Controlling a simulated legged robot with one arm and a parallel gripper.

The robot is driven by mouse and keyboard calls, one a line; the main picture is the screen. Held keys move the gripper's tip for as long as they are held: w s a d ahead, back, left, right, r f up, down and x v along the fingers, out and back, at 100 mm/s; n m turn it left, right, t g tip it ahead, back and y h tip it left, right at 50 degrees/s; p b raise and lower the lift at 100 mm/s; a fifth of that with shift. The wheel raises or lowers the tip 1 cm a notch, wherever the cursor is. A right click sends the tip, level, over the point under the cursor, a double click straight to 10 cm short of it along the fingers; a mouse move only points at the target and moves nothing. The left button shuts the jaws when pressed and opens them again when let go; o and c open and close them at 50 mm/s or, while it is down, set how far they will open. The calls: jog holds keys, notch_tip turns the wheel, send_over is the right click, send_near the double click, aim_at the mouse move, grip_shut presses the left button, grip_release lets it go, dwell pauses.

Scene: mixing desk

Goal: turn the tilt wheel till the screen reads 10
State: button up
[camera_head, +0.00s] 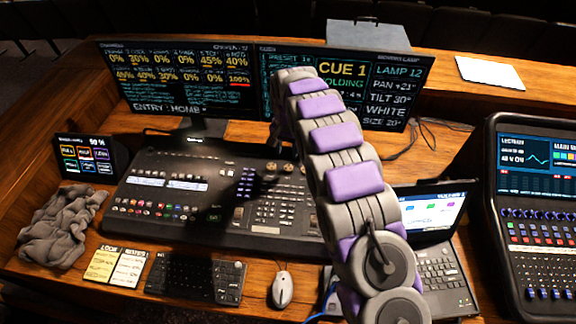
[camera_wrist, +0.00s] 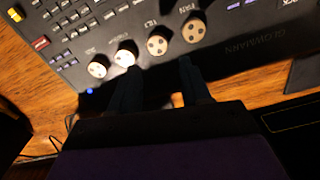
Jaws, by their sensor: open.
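The lighting desk (camera_head: 215,185) stands on the wooden table, with the screen (camera_head: 390,88) behind it reading TILT 30°, PAN +21° and LAMP 12. In the wrist view a row of pale round wheels lines the desk's edge. The label by the third wheel from the left, the tilt wheel (camera_wrist: 157,45), is small and upside down but seems to read TILT. The wheel labelled PAN (camera_wrist: 193,31) is to its right. My gripper (camera_wrist: 158,75) is open and empty, its fingertips just short of the tilt wheel.
A laptop (camera_head: 440,270) stands right of my arm, and a sound mixer (camera_head: 540,230) farther right. A keyboard (camera_head: 195,277), mouse (camera_head: 283,290) and sticky notes (camera_head: 115,267) lie in front of the desk. A grey cloth (camera_head: 60,225) lies at the left.

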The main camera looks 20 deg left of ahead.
aim_at(288, 167)
jog(key=f, duration=0.4)
jog(key=f+b, duration=0.1)
jog(key=f, duration=0.2)
jog(key=shift+d+f, duration=0.1)
jog(key=shift+d, duration=0.25)
jog(key=shift+f, duration=0.55)
jog(key=shift+a+f, duration=0.1)
jog(key=shift+a, duration=0.1)
jog(key=shift+c, duration=0.2)
jog(key=c, duration=0.7)
jog(key=shift+n, duration=0.4)
jog(key=n+p, duration=0.2)
jog(key=n, duration=0.1)
jog(key=shift+w+r+p, duration=0.1)
jog(key=shift+r+p, duration=0.15)
jog(key=shift+p, duration=0.1)
jog(key=shift+n+p, duration=0.9)
jog(key=shift+n, duration=1.1)
